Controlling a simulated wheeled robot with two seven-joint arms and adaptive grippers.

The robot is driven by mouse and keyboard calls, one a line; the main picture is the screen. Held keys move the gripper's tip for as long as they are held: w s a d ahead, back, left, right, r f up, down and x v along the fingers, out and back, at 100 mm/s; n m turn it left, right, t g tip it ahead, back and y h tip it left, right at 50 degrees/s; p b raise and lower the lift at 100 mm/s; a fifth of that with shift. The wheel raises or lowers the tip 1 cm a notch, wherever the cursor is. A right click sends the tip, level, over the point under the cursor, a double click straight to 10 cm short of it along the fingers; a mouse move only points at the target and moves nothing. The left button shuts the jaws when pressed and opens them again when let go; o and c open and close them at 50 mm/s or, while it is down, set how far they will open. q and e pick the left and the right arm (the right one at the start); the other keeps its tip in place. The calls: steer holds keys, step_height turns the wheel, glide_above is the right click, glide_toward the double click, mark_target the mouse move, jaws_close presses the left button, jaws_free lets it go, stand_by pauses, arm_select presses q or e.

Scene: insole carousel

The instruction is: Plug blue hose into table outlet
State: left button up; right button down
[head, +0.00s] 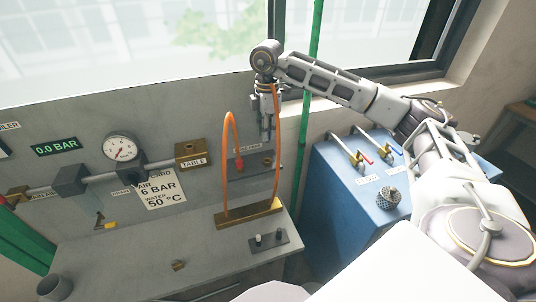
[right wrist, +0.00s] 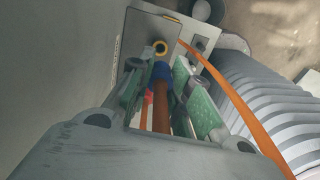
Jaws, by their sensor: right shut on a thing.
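My right gripper (head: 267,125) points down in front of the grey panel, above the small brass fitting (head: 267,162). In the right wrist view its green-padded fingers (right wrist: 165,95) are shut on an orange hose with a blue end (right wrist: 162,73). A yellow ring (right wrist: 161,47) shows just beyond that end; I see a gap between them. A second orange hose (head: 229,125) has a red end (head: 239,164) at the panel, left of the gripper. Both hoses run to a brass bar (head: 235,219). A brass block labelled TABLE (head: 192,149) is left of them. My left gripper is out of view.
A pressure gauge (head: 121,147) and pipework are on the panel at left. A blue box with levers (head: 350,200) stands at right, close to a green post (head: 307,110).

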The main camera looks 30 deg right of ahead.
steer(key=shift+r+p, duration=1)
steer(key=shift+r, duration=0.75)
